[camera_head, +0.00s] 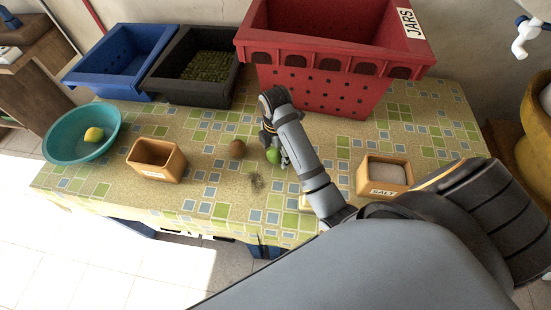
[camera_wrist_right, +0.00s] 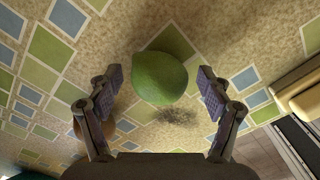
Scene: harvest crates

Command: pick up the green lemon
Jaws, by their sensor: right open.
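The green lemon (camera_head: 273,156) lies on the tiled table (camera_head: 212,137), partly hidden by my right gripper in the head view. My right gripper (camera_head: 277,153) is over it with the arm reaching in from the lower right. In the right wrist view the green lemon (camera_wrist_right: 160,78) shows between and slightly beyond the open fingertips of my right gripper (camera_wrist_right: 158,82). Gaps show on both sides, so the fingers look apart from it. My left gripper is not in view.
A brown round item (camera_head: 237,149) lies just left of the lemon. A red crate (camera_head: 318,90) stands behind, with dark (camera_head: 190,92) and blue (camera_head: 112,83) crates to its left. A teal bowl (camera_head: 62,151) holds a yellow lemon (camera_head: 94,134). Small boxes stand left (camera_head: 157,172) and right (camera_head: 384,191).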

